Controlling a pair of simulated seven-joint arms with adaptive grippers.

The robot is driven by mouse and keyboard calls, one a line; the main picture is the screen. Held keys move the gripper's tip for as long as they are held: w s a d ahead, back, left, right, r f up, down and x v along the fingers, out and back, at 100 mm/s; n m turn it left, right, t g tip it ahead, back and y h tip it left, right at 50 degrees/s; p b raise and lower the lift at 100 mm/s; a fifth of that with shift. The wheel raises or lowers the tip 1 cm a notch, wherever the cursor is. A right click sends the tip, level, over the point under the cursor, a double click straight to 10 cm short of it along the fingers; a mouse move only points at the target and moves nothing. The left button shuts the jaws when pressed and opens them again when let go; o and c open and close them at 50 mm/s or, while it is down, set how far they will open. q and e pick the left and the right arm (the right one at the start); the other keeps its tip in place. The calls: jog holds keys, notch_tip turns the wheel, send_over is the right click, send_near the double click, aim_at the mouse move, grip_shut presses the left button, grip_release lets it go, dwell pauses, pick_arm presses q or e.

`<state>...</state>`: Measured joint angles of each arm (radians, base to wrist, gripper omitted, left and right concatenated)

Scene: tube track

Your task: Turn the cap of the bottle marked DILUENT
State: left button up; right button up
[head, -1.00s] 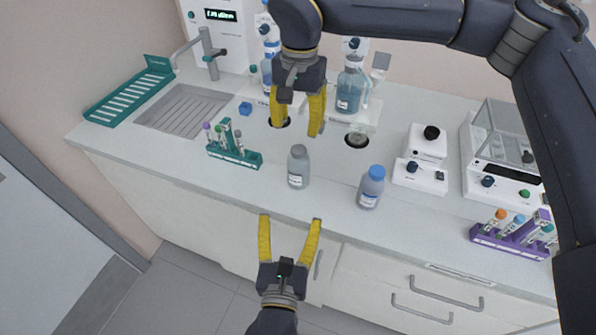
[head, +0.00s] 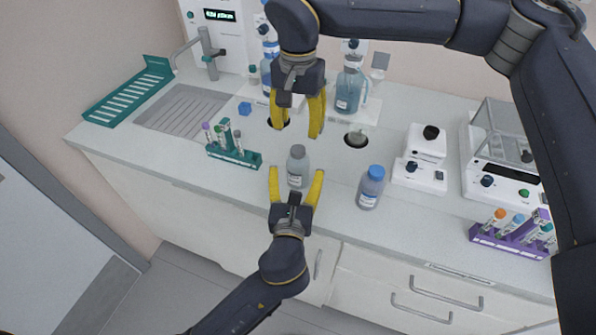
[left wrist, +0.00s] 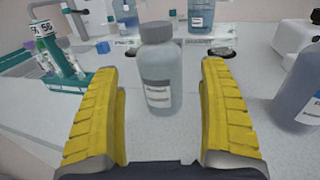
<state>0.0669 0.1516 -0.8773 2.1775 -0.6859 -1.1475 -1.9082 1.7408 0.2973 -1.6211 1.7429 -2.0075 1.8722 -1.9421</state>
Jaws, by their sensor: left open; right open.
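A grey-capped bottle (head: 298,166) stands upright near the counter's front edge; it also shows in the left wrist view (left wrist: 158,72). A blue-capped bottle (head: 371,187) stands to its right, cut off at the right of the left wrist view (left wrist: 302,90). Both labels are too small or blurred to read, so I cannot tell which is marked DILUENT. My left gripper (head: 296,173) is open, its yellow fingers reaching toward the grey-capped bottle from the front, one on each side in view. My right gripper (head: 297,130) is open and empty, above and behind that bottle.
A green tube rack (head: 246,158) stands left of the bottles, and a purple rack (head: 498,244) at the far right. A white device with a black knob (head: 421,160) stands behind the blue-capped bottle. Round holes (head: 357,140) open in the counter behind.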

aim_at(297, 173)
pick_arm(q)
jog(key=shift+w+d, duration=0.2)
jog(key=shift+w, duration=1.85)
